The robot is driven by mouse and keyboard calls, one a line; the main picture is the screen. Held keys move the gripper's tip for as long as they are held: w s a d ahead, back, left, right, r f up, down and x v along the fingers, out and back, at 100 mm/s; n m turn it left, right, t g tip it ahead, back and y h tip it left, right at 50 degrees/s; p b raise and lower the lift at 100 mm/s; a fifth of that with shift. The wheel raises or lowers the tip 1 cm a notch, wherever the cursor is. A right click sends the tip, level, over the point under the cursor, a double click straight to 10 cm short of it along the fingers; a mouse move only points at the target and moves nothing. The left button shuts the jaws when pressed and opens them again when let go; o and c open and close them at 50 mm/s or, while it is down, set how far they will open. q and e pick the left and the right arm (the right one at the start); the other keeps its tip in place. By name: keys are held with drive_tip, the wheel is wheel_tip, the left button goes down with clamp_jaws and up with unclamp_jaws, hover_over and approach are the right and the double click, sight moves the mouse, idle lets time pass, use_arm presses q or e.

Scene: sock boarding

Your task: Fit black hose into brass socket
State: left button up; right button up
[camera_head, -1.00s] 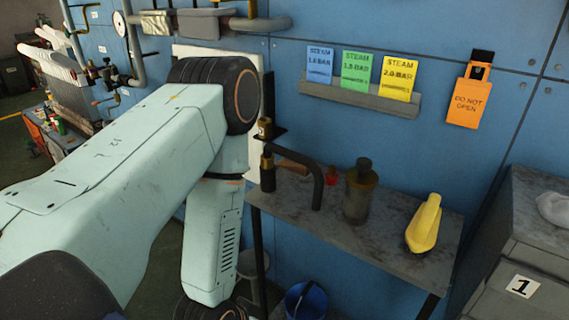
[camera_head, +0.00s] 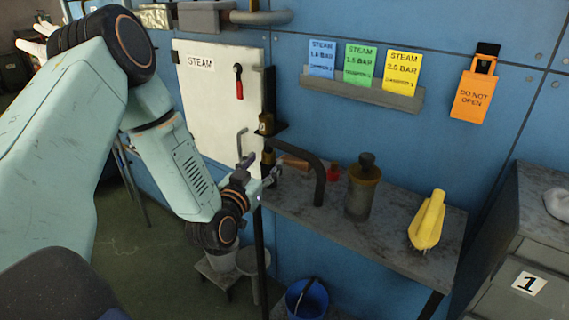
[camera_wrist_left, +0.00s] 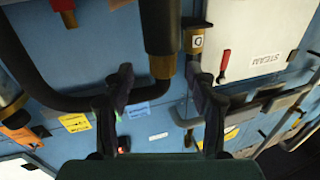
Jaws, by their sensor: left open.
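The black hose (camera_head: 318,178) is a stiff bent tube arching above the left end of the grey shelf. In the left wrist view the hose (camera_wrist_left: 60,98) curves round to a thick black sleeve with a brownish end. The small brass socket (camera_head: 265,123) is at the dark wall bracket, above the hose's left end; it also shows in the left wrist view (camera_wrist_left: 194,41), beside the sleeve. My left gripper (camera_head: 268,175) is open at the shelf's left corner. My right gripper is out of view.
The shelf (camera_head: 385,235) holds a dark brass-banded bottle (camera_head: 361,190), a small red object (camera_head: 333,174) and a yellow object (camera_head: 427,222). A white STEAM panel (camera_head: 212,100) with a red handle is left. A blue bucket (camera_head: 307,301) stands below; grey drawers (camera_head: 535,255) are right.

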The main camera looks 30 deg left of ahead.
sight(265, 160)
use_arm(q)
drive_tip(key=w, duration=0.1)
drive_tip(key=w+a, duration=0.1)
drive_tip(key=w, duration=0.1)
drive_tip(key=shift+w+a+f+b, duration=0.1)
drive_tip(key=shift+w+b, duration=0.1)
drive_tip(key=shift+b, duration=0.1)
drive_tip(key=shift+w, duration=0.3)
drive_tip(key=shift+s, duration=0.15)
drive_tip(key=shift+c, duration=0.2)
drive_tip(key=shift+c, duration=0.7)
drive_tip(key=c, duration=0.4)
clamp_jaws()
